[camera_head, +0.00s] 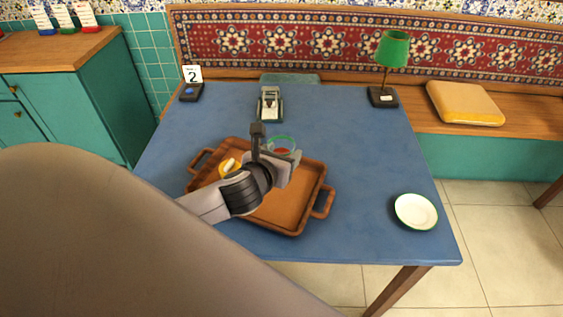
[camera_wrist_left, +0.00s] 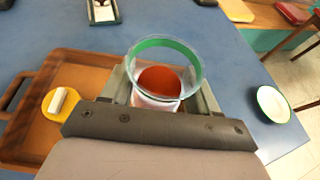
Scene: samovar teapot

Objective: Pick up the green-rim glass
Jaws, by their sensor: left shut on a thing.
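The green-rim glass (camera_head: 283,141) is clear, with a green band round its rim. It shows in the head view near the far right part of the brown tray (camera_head: 268,218). In the left wrist view the glass (camera_wrist_left: 189,66) stands upright between the fingers, with something red-brown inside. My left gripper (camera_head: 287,160) is shut on the glass, a finger on either side. The gripper hides the lower part of the glass, so I cannot tell whether its base touches the tray. My right gripper is in neither view.
A yellow saucer (camera_head: 222,172) with a white piece lies on the tray. A grey device (camera_head: 270,104) stands behind the tray. A number 2 stand (camera_head: 191,87), a green lamp (camera_head: 393,50) and a green-rim plate (camera_head: 416,212) are near the edges of the blue table (camera_head: 360,150).

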